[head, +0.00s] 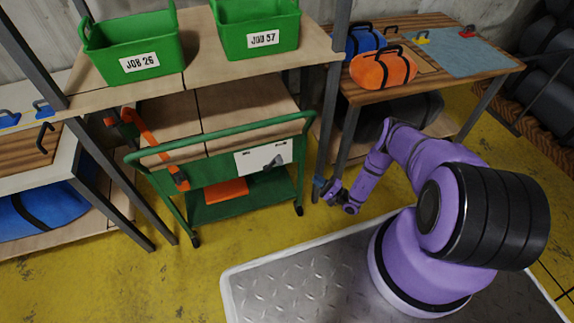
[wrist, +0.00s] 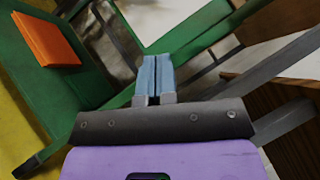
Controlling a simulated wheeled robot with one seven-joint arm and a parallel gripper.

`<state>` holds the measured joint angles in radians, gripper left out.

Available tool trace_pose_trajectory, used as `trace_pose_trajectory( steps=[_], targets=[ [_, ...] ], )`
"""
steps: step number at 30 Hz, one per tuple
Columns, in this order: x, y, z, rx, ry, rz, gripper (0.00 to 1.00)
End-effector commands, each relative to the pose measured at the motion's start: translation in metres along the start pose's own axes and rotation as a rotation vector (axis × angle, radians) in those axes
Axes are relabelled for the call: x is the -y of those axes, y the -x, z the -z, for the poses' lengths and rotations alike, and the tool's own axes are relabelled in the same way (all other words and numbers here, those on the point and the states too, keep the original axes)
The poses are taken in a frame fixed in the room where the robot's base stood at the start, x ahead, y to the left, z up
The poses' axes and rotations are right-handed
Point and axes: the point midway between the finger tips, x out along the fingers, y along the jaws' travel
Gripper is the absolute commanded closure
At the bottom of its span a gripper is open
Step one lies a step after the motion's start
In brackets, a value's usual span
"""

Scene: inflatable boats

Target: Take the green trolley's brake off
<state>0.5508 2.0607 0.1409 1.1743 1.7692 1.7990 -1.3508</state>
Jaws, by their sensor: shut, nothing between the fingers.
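The green trolley (head: 220,147) stands in front of the shelving, with a green push bar along its top. A white plate (head: 251,162) hangs on its right side, with small dark marks and a grey lever-like part (head: 274,161) at its lower right. An orange bar (head: 152,146) with dark ends crosses its left side. I cannot tell for sure which part is the brake. My gripper (head: 319,186) is shut and empty, just right of the trolley's right post. In the wrist view its blue fingers (wrist: 154,74) point toward the green frame (wrist: 187,42), apparently without holding it.
An orange flat item (head: 227,190) lies on the trolley's lower deck, also in the wrist view (wrist: 45,38). Green bins (head: 135,47) stand on the shelf above. A grey shelf post (head: 331,120) rises close behind my gripper. Yellow floor (head: 225,250) is clear in front.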

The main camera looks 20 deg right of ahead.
Motion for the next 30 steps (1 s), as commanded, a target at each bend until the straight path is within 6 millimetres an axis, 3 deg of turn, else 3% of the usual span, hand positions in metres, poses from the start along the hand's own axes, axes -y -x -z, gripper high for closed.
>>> trace_pose_trajectory(
  steps=[14, 18, 30],
  targets=[
    [0.000, -0.009, 0.000, -0.003, -0.002, 0.002, 1.00],
    [0.001, -0.026, 0.001, -0.004, 0.000, 0.003, 1.00],
    [0.000, -0.102, -0.001, 0.004, -0.001, -0.001, 1.00]
  ],
)
